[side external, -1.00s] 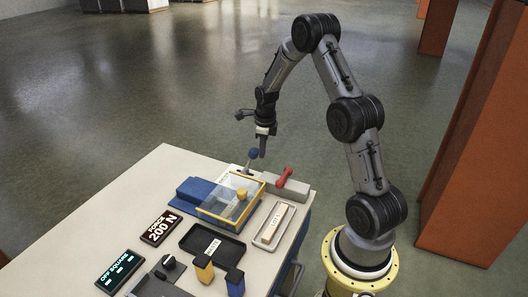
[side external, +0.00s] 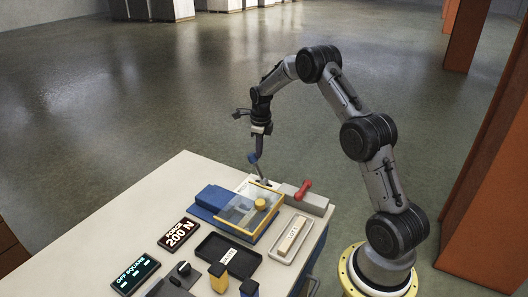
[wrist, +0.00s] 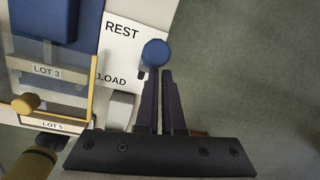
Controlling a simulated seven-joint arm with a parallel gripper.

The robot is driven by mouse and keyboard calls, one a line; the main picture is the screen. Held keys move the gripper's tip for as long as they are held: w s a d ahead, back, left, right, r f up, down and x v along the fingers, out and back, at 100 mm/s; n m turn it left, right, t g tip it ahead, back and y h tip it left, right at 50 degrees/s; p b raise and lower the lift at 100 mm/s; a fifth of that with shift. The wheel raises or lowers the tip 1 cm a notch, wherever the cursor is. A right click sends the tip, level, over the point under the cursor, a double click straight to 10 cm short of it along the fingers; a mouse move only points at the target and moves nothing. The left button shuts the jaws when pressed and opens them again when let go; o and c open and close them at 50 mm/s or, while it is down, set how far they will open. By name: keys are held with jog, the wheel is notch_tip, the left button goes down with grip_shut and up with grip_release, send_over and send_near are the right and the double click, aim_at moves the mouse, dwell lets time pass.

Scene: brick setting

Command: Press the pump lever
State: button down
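The lever with a blue ball knob (side external: 253,158) stands at the table's far edge, tilted to the left in the side view. In the wrist view its blue knob (wrist: 155,52) shows at my fingertips, above a white card reading REST and LOAD. My gripper (side external: 259,150) points down at the knob from above. In the wrist view my gripper (wrist: 160,73) has its two dark fingers close together with a thin gap and nothing seen between them. The knob appears to touch the fingertips or sit just past them; the lever's rod is hidden there.
A red-handled lever (side external: 304,188) on a grey block is close on the right. A clear-lidded yellow-framed box (side external: 232,212), a LOT tray (side external: 280,256), a black tray (side external: 206,243) and a 200 N display (side external: 178,234) fill the table nearer.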

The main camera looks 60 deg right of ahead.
jog(key=shift+w+a+f, duration=0.15)
jog(key=shift+w+f, duration=0.05)
jog(key=shift+w, duration=0.3)
jog(key=shift+w+a+f, duration=0.15)
jog(key=shift+w, duration=0.35)
jog(key=shift+s, duration=0.1)
jog(key=s+d+r, duration=0.2)
jog(key=s, duration=0.2)
jog(key=w+a+r, duration=0.1)
jog(key=w+r, duration=0.5)
jog(key=r, duration=0.1)
jog(key=shift+r, duration=0.2)
jog(key=shift+w, duration=0.15)
